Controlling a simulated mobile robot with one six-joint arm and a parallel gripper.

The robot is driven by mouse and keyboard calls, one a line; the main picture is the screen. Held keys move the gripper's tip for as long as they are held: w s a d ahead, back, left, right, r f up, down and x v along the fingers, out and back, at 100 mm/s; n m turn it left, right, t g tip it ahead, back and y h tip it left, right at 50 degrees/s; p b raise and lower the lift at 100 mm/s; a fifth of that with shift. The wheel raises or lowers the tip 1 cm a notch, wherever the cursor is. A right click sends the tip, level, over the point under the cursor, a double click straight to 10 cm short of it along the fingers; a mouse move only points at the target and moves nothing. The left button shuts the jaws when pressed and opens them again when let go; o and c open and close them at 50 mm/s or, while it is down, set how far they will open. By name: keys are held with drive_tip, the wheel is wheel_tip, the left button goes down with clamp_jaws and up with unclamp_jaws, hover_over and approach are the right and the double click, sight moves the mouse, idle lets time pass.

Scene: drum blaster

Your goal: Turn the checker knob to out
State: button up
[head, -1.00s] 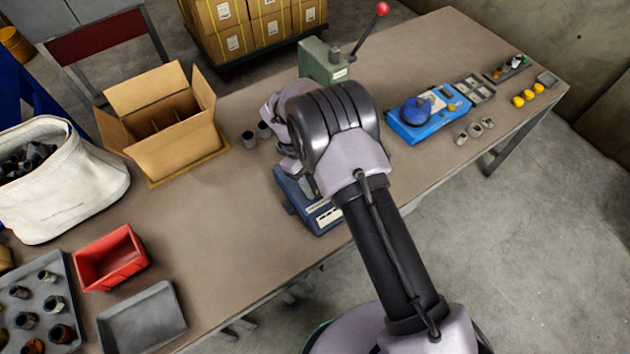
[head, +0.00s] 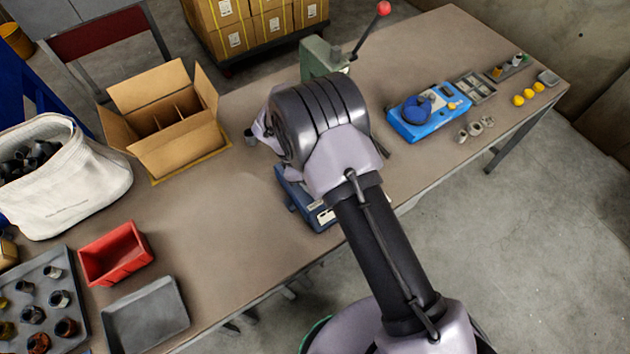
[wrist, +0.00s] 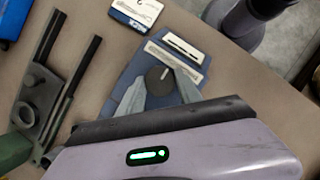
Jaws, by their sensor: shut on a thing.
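The checker is a blue box with pale label plates; its near part (head: 318,214) shows below my arm in the head view. In the wrist view the checker (wrist: 205,58) shows its top, with a dark round knob (wrist: 159,82) bearing a short white mark that points toward the upper right. My gripper (wrist: 160,84) has its two grey fingers on either side of the knob and is shut on it. In the head view my arm hides the knob and fingers. The label words are too small to read.
A green press (head: 322,58) with a red-ball lever stands behind my arm. A blue device (head: 428,116) lies right, an open carton (head: 180,150) left. A red bin (head: 116,254) and grey tray (head: 146,316) stand front left. The table between bin and checker is clear.

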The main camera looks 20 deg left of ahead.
idle(0.3)
drive_tip(key=o, duration=1.3)
drive_tip(key=shift+o, duration=0.2)
drive_tip(key=shift+r, duration=0.1)
drive_tip(key=p+v, duration=0.3)
drive_tip(key=v, duration=1.4)
drive_tip(key=shift+a, duration=0.1)
